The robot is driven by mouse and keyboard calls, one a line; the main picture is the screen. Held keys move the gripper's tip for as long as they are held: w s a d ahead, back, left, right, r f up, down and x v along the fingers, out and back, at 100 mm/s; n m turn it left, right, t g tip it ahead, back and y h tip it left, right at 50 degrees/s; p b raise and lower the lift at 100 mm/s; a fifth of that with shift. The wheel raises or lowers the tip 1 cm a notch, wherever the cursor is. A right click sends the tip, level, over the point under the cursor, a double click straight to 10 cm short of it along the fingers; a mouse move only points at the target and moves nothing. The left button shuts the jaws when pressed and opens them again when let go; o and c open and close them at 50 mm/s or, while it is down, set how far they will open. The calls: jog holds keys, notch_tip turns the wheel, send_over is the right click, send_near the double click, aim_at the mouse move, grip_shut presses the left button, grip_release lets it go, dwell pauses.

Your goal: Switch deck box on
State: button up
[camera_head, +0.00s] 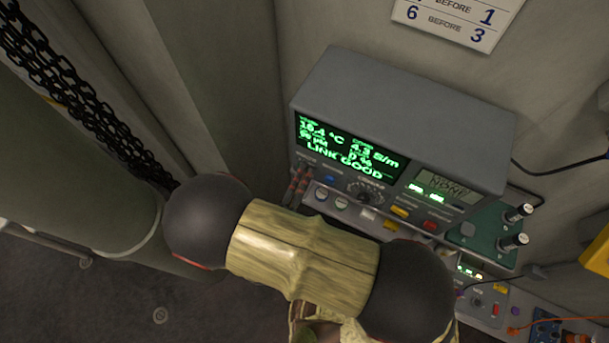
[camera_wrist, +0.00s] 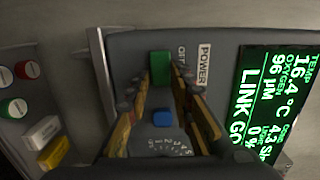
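The deck box (camera_head: 400,110) is a grey instrument case with a lit green screen (camera_head: 345,150) reading LINK GOOD; the screen also shows in the wrist view (camera_wrist: 265,110). A green switch (camera_wrist: 160,68) sits on its front below the screen, beside the labels POWER (camera_wrist: 203,65) and OFF. My gripper (camera_wrist: 162,76) has its two fingers apart, one on each side of the green switch. I cannot tell whether they touch it. A blue button (camera_wrist: 163,118) shows between the fingers. In the head view my fingers (camera_head: 298,185) are at the front's left end, hiding the switch.
A ledge below holds round buttons (camera_wrist: 14,108), a white key (camera_wrist: 42,130) and a yellow key (camera_wrist: 53,153). A green board with knobs (camera_head: 490,235) stands to the right. A black chain (camera_head: 85,100) hangs at left beside a large cylinder (camera_head: 70,190).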

aim_at(308, 155)
jog(key=o, duration=0.3)
jog(key=shift+r, duration=0.1)
jog(key=o, duration=0.9)
jog(key=r, duration=0.4)
jog(key=w+r, duration=0.1)
jog(key=r, duration=0.2)
jog(key=shift+a+r, duration=0.1)
jog(key=shift+a, duration=0.05)
jog(key=shift+s+r, duration=0.4)
jog(key=shift+r, duration=0.2)
jog(key=shift+s+r, duration=0.35)
jog(key=shift+r, duration=0.2)
jog(key=c, duration=0.9)
jog(key=shift+w+r, duration=0.2)
jog(key=shift+w, duration=0.2)
jog(key=shift+s, duration=0.2)
jog(key=shift+w, duration=0.1)
